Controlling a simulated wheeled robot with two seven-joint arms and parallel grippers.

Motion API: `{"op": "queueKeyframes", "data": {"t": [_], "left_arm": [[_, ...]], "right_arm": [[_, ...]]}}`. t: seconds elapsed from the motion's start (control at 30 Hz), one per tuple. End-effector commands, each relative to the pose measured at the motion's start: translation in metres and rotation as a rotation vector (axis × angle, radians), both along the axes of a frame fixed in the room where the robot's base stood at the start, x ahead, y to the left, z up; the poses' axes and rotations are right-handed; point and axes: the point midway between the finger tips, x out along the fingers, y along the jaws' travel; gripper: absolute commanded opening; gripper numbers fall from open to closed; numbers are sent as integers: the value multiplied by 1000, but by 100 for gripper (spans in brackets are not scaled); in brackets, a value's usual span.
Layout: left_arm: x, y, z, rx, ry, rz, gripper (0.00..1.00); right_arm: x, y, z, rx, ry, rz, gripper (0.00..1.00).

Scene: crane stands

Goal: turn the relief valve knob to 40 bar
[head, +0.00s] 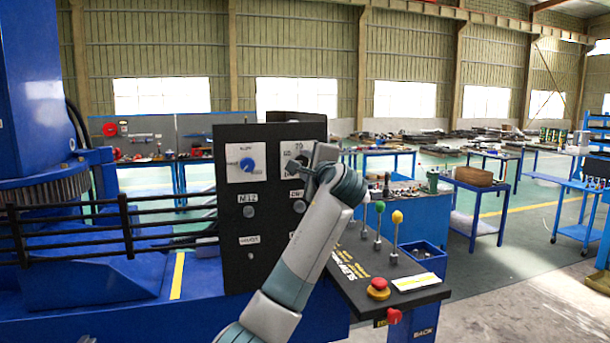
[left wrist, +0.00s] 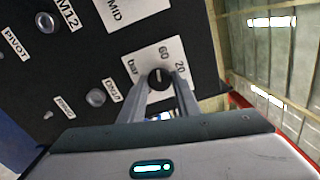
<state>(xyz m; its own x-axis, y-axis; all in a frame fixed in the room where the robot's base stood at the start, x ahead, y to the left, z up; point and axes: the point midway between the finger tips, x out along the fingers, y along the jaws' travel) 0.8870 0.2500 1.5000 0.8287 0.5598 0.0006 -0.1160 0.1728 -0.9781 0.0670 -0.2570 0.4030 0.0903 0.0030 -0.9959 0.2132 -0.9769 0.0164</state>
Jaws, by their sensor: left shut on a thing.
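In the head view the left gripper (head: 306,170) reaches the upper right of the black panel (head: 232,222). There the gripper and arm hide most of the knob and part of its plate (head: 291,149). The knob's exact pointer setting cannot be read. My right gripper is not in view.
A blue knob (head: 247,164) sits on a white plate left of the dial. Below are round silver buttons with labels. A sloped console (head: 385,272) at the right carries levers with coloured balls (head: 397,217) and a red mushroom button (head: 379,284). Black rails (head: 125,225) stand left.

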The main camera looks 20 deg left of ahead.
Motion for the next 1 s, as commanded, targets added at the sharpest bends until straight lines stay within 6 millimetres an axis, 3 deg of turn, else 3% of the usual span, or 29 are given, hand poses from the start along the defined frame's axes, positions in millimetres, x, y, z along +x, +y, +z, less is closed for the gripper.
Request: {"op": "queueKeyframes", "data": {"t": [0.1, 0.5, 1.0], "left_arm": [[0, -1, -6, -95, -61, 0, 7], [0, -1, -5, -403, -265, 0, 7], [1, 0, -3, -602, -399, 3, 7]], "right_arm": [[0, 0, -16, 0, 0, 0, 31], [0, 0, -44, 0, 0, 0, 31], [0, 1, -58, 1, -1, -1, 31]]}}
